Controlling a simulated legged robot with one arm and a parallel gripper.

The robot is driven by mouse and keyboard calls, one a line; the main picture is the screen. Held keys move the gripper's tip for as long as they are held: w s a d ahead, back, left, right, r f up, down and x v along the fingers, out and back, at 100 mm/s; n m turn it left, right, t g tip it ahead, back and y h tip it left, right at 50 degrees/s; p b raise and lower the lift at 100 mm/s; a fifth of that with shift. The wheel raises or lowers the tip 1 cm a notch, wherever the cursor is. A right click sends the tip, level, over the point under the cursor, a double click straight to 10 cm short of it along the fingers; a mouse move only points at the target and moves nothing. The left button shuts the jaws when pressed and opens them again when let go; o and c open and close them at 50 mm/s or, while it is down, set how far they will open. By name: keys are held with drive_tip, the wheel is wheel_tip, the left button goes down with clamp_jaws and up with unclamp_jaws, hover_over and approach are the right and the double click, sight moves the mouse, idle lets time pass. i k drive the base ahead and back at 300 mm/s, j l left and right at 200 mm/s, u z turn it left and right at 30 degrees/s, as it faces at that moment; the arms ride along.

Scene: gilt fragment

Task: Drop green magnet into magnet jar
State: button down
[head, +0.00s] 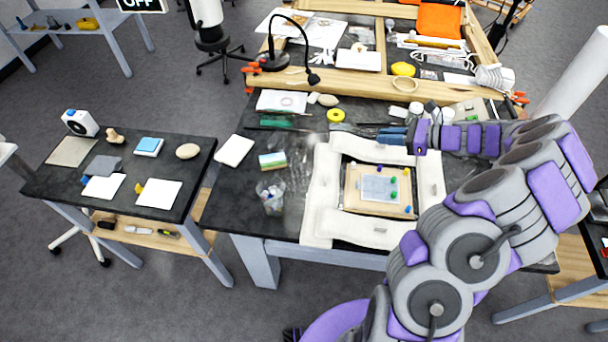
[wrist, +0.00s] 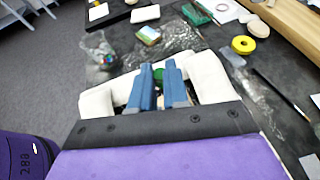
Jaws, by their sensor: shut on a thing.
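My gripper (head: 382,135) reaches in from the right, above the far side of the white padded frame. In the wrist view its blue fingers (wrist: 159,72) are closed on a small green magnet (wrist: 158,76), partly hidden between them. The magnet jar (head: 271,196) is a clear container on the dark table, left of the white frame, with small coloured pieces in it. It also shows in the wrist view (wrist: 102,50), ahead and left of the fingers. Other green magnets (head: 393,181) lie on the board inside the frame, among yellow and blue ones.
The white padded frame (head: 320,190) surrounds a wooden board (head: 352,203) with a pale sheet. Clear film lies around the jar. A small picture block (head: 272,160), a white card (head: 234,150) and a yellow tape roll (head: 336,115) are nearby. A black lamp (head: 290,50) stands behind.

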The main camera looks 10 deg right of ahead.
sight(274, 195)
drive_tip(key=k+j, duration=0.1)
drive_tip(key=j, duration=0.65)
drive_tip(key=k+j, duration=0.1)
drive_tip(key=j, duration=0.7)
